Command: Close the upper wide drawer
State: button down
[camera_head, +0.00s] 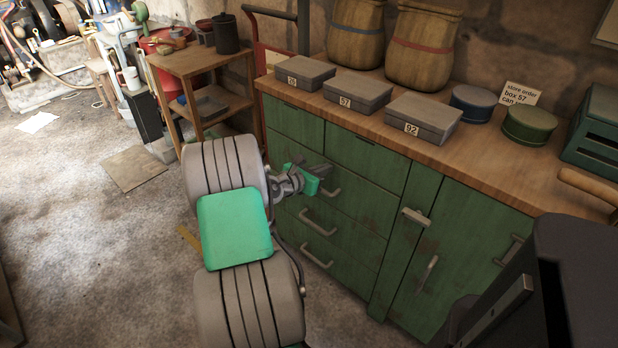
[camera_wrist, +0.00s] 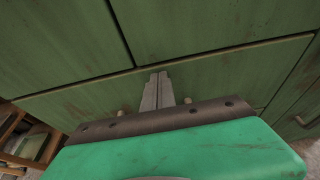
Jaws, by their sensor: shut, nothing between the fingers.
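The upper wide drawer (camera_head: 362,204) is the wide green front under two small top drawers, with a bar handle (camera_head: 331,192). It looks flush or nearly flush with the cabinet; a small gap cannot be told. My gripper (camera_head: 322,170) is at its upper left part and hides some of the front. In the wrist view my gripper (camera_wrist: 158,76) has its fingers together and empty, pointing at the drawer front (camera_wrist: 225,78) just below the seam under the small drawers. Whether the fingertips touch the front cannot be told.
Lower drawers with handles (camera_head: 318,222) lie below, and a cabinet door (camera_head: 455,255) is to the right. Grey boxes (camera_head: 357,92), round tins and sacks stand on the wooden worktop (camera_head: 480,158). A wooden shelf stand (camera_head: 195,62) is at left. The floor at left is mostly clear.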

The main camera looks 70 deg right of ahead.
jog(key=w+a+r+m+t+y+p, duration=0.2)
jog(key=w+a+r+m+p, duration=0.25)
jog(key=a, duration=0.65)
jog(key=w+a+r+m+t+y+p, duration=0.25)
jog(key=w+a+r+p, duration=0.2)
jog(key=w+a, duration=0.45)
jog(key=w+a+r+m+t+y+p, duration=0.2)
jog(key=w+a+r+p, duration=0.25)
jog(key=a, duration=0.75)
jog(key=s+a+r+m+y+p, duration=0.1)
jog(key=a+r, duration=0.3)
jog(key=a, duration=0.4)
jog(key=s+a+r+m+t+y+p, duration=0.1)
jog(key=a+r+m+y+p, duration=0.1)
jog(key=a, duration=0.7)
jog(key=a+r+m+y+p, duration=0.2)
jog(key=a+r+y+p, duration=0.1)
jog(key=a+r, duration=0.4)
jog(key=shift+s+a+y, duration=0.4)
jog(key=shift+a+y, duration=0.25)
jog(key=shift+a, duration=0.4)
jog(key=shift+t, duration=0.25)
